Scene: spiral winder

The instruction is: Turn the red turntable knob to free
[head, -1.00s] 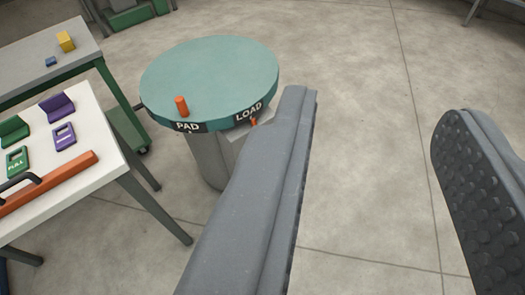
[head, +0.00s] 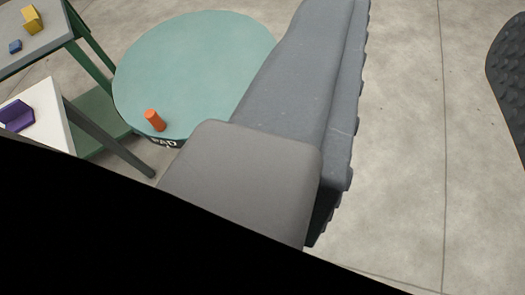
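The round teal turntable (head: 195,65) stands left of centre. Its orange-red knob (head: 154,120), a short upright peg, sits near the front edge of the top, above the partly visible "PAD" label (head: 165,142). My gripper (head: 430,60) is open and empty, with one large grey finger at the centre and the other at the right edge. The centre finger overlaps the turntable's right side in the picture. The knob lies left of both fingers, with no contact visible. The "LOAD" label and the turntable's front right rim are hidden.
A grey table (head: 30,45) with a yellow block (head: 32,19) and a blue block (head: 15,46) is at upper left. Below it, a white table (head: 50,105) carries a purple piece (head: 17,116). A black area hides the lower left. Bare floor shows at right.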

